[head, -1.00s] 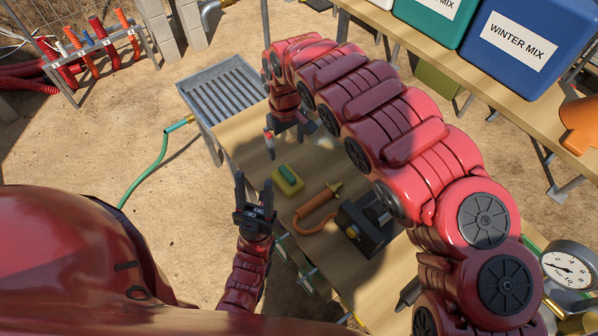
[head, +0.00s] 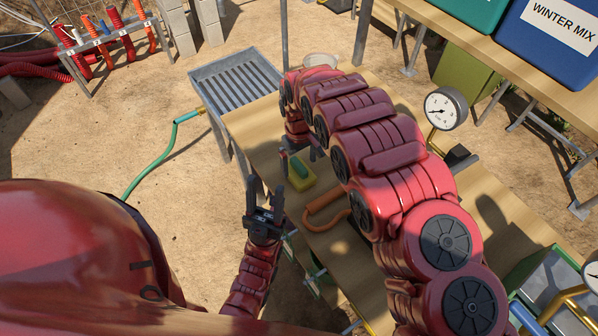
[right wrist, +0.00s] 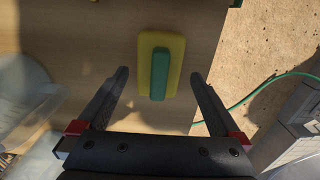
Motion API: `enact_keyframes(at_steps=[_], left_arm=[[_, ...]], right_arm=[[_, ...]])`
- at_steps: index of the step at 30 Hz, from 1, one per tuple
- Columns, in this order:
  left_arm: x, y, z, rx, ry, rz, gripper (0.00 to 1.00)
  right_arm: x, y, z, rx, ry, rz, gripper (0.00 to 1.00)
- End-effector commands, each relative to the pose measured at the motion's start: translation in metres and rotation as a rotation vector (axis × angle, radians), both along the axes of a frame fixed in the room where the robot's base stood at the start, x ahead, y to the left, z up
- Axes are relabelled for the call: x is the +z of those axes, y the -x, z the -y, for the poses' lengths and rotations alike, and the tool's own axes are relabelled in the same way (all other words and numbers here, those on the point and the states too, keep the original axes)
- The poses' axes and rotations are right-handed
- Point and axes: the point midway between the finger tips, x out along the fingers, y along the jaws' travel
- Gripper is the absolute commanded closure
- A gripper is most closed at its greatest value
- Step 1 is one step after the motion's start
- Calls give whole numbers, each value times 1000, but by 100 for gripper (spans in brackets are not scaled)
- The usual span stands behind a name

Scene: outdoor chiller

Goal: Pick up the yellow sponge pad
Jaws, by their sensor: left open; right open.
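The yellow sponge pad (head: 303,181) lies on the wooden table (head: 243,124) in the head view, with a green block-like grip on top. My right gripper (head: 301,158) is just above it, pointing down, and hides part of it. In the right wrist view the sponge pad (right wrist: 146,61) lies upright in the picture, just ahead of and between the two open fingers of my right gripper (right wrist: 160,74). Both fingers look clear of it, and nothing is held. My left gripper (head: 264,190) is open and empty, left of the sponge near the table edge.
An orange tool (head: 322,203) with a curved hose lies close to the sponge. A metal grated tray (head: 236,80) adjoins the table's far end. A pressure gauge (head: 445,108) stands right of my right arm. A green hose (head: 158,160) runs along the ground at left.

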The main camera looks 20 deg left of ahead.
Motion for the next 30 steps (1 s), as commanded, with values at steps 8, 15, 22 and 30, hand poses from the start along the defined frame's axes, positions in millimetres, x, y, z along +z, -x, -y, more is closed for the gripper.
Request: enact_keyframes(at_steps=[8, 15, 22, 30], left_arm=[[21, 0, 0, 0, 0, 0, 50], [23, 0, 0, 0, 0, 0, 50], [23, 0, 0, 0, 0, 0, 50], [23, 0, 0, 0, 0, 0, 50]], right_arm=[[-28, -2, -2, -1, 0, -2, 0], [-40, -2, -2, 0, 0, 0, 0], [-41, -2, -2, 0, 0, 0, 4], [-41, -2, -2, -1, 0, 0, 52]])
